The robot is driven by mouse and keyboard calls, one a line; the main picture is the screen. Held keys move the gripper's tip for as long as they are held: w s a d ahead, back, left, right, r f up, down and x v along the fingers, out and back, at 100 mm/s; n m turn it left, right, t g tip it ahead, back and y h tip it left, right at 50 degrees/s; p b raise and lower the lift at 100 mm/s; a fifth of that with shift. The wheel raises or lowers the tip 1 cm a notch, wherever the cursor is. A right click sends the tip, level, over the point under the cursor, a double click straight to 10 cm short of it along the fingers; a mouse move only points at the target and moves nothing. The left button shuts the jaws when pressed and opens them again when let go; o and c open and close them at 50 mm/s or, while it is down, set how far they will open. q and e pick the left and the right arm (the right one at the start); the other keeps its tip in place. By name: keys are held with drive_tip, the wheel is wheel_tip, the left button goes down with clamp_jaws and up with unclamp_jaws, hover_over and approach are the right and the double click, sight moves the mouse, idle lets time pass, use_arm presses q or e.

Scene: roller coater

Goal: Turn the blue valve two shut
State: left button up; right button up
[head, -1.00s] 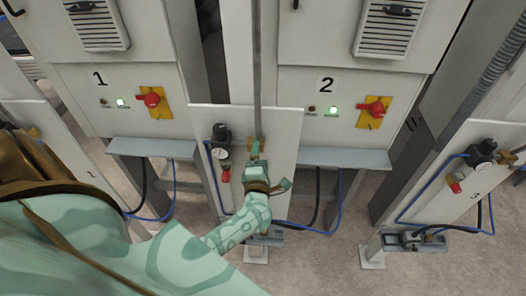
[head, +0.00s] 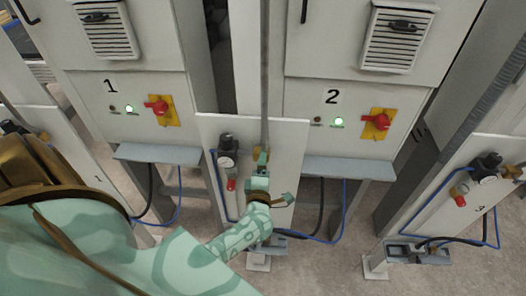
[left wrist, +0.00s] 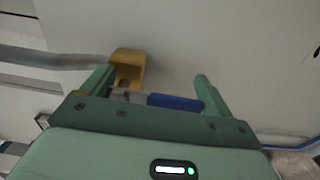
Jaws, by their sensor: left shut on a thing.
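The blue valve handle (left wrist: 175,102) shows in the left wrist view as a short blue bar between my left gripper's fingers. It lies beside a grey metal part and a brass fitting (left wrist: 127,62), and runs roughly across the gap. My left gripper (left wrist: 155,80) is shut on this handle. In the head view my left gripper (head: 261,160) is at the white middle panel (head: 285,140), just below a vertical grey pipe (head: 264,90). The gripper hides the handle there. My right gripper is not in view.
A black regulator with a gauge (head: 227,150) and a red-tipped part (head: 231,184) sit left of the gripper. Cabinets 1 and 2 stand behind, with red switches (head: 376,122) on yellow plates. Another valve panel (head: 470,190) stands at right. Blue hoses (head: 340,215) hang below.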

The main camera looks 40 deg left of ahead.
use_arm(q)
drive_tip(key=o, duration=1.2)
drive_tip(key=shift+s+d, duration=0.1)
drive_tip(key=b+v, duration=0.2)
drive_tip(key=v, duration=1.4)
drive_tip(key=shift+s+f, duration=0.1)
drive_tip(key=shift+s, duration=0.05)
